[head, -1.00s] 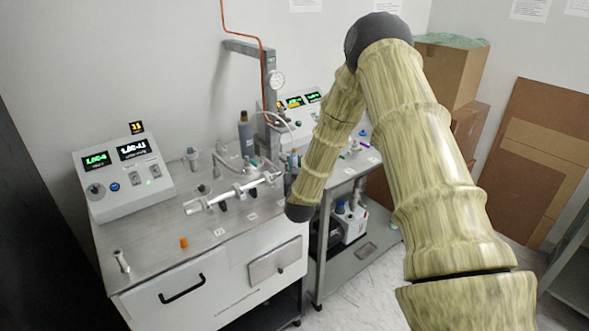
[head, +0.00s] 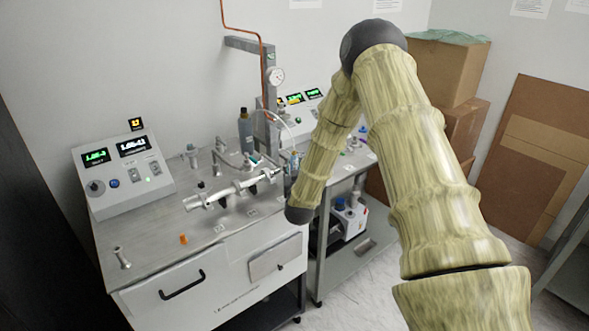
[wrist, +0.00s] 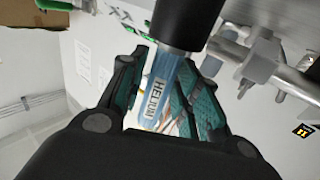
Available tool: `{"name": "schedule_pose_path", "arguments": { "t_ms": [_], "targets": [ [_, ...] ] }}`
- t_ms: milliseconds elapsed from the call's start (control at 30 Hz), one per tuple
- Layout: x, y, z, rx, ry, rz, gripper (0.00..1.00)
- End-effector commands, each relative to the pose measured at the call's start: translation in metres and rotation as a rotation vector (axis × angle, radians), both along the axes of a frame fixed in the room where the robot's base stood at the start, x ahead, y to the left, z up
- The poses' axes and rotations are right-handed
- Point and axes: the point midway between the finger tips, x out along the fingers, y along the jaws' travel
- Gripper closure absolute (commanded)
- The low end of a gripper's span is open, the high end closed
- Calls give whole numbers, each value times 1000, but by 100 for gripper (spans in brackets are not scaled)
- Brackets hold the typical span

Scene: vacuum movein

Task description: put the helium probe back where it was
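The helium probe (wrist: 158,95) is a light blue tube with a HELIUM label in the wrist view. It lies between the teal-padded fingers of my gripper (wrist: 164,56), which look closed around it. A thick black cylinder (wrist: 190,20) runs on in line from the tube's upper end. In the head view my forearm hides most of the gripper, and I cannot make out the probe for certain there. The place where the probe was kept is not clearly identifiable.
A steel-topped cart (head: 150,250) carries a horizontal metal manifold (head: 232,190), a control box (head: 122,172), a small orange piece (head: 183,239) and an upright metal fitting (head: 121,258). A grey bottle (head: 246,133) stands behind. A second cart (head: 345,262) adjoins on the right. Cardboard boxes (head: 447,72) stand farther right.

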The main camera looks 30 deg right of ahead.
Motion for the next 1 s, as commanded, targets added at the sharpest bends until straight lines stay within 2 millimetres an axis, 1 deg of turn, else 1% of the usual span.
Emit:
{"name": "schedule_pose_path", "arguments": {
  "t_ms": [300,367,500,533,633,1000],
  "targets": [
    [0,0,1,0,0,0,58],
    [0,0,3,1,0,0,58],
    [0,0,12,1,0,0,58],
    [-2,2,9,1,0,1,58],
    [-18,11,5,1,2,2,58],
    [-77,44,6,0,1,1,58]
  ]
}}
